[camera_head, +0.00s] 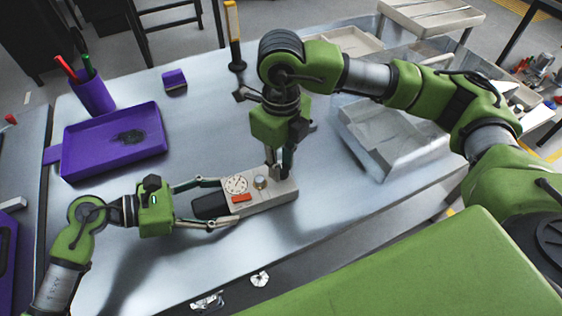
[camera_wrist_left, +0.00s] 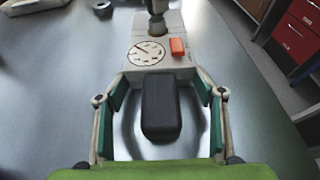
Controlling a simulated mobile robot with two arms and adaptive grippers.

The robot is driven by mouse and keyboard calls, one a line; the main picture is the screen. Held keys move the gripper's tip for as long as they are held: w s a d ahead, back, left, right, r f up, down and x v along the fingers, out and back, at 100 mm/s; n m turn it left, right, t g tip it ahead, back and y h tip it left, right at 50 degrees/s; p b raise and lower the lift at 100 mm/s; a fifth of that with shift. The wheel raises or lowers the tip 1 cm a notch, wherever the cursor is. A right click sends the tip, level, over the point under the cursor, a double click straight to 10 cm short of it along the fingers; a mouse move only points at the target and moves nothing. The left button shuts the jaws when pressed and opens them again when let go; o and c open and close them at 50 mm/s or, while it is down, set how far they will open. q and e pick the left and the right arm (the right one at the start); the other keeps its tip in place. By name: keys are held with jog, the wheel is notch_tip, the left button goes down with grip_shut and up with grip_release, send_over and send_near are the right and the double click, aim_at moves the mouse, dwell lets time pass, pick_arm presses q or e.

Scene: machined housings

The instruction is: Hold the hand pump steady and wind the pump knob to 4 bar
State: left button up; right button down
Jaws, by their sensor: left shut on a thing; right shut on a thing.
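The hand pump (camera_head: 281,196) is a pale box lying on the metal table, with a round white dial (camera_head: 236,185), an orange-red block and a dark grip (camera_head: 209,206). It also shows in the left wrist view (camera_wrist_left: 173,22). My left gripper (camera_head: 230,201) is shut on the pump, one finger along each side near the dial end. A silver pump knob (camera_head: 260,182) stands on top beyond the dial. My right gripper (camera_head: 279,171) reaches down from above at the knob end, its fingers close together; its exact contact is hard to see.
A purple tray (camera_head: 90,161) and purple pen cup (camera_head: 93,97) stand at the left. A small purple block (camera_head: 174,79) lies at the back. Pale bins (camera_head: 397,150) stand to the right.

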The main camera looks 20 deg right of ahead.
dwell(0.5)
jog(key=c, duration=1.8)
grip_release()
notch_tip(320, 180, up, 12)
jog(key=shift+r, duration=0.1)
